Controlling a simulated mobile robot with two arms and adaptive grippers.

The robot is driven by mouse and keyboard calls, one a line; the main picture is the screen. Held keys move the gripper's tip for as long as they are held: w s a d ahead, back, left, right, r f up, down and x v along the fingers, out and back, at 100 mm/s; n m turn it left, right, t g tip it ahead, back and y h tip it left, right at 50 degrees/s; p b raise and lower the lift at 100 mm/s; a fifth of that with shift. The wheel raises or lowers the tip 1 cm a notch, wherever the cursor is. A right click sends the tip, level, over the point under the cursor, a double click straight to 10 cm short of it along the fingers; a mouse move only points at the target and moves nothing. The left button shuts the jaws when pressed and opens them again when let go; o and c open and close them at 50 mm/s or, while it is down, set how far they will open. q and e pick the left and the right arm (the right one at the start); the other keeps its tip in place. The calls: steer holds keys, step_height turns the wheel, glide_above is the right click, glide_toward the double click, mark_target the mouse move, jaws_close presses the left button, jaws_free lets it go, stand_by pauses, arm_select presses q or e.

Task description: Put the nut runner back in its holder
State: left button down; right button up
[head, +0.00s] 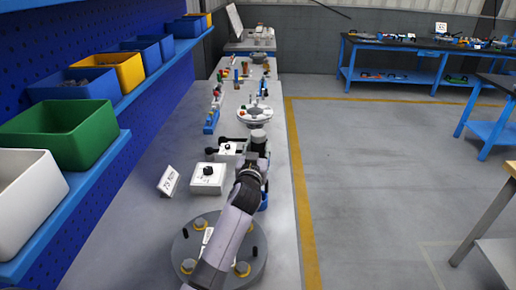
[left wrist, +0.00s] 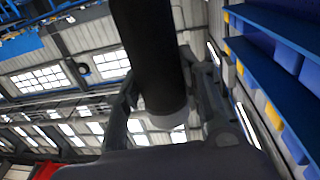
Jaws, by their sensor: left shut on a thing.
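My left gripper (head: 240,145) is at the end of the arm over the bench, beside the white boxes. It also shows in the left wrist view (left wrist: 165,110), where its fingers are shut on a thick dark cylinder with a pale grey end, which I take to be the nut runner (left wrist: 150,45). In the head view the tool is too small and mixed with dark parts to outline. I cannot pick out its holder for certain; a blue piece (head: 264,201) shows partly behind my arm. My right gripper is not in view.
A round grey flange (head: 182,248) with yellow-based bolts lies in front, partly under my arm. A white box with a black knob (head: 208,180) and a tilted sign card (head: 168,181) stand nearby.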

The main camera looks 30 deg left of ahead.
arm_select(q)
steer(key=shift+f+b, duration=1.25)
steer(key=shift+f, duration=0.2)
steer(key=shift+f+b, duration=0.85)
steer(key=shift+f, duration=0.15)
steer(key=shift+f+b, duration=0.35)
steer(key=shift+f, duration=0.1)
steer(key=shift+d+f+b, duration=0.1)
steer(key=shift+f+b, duration=0.95)
steer(key=shift+f, duration=0.25)
steer(key=shift+r, duration=0.15)
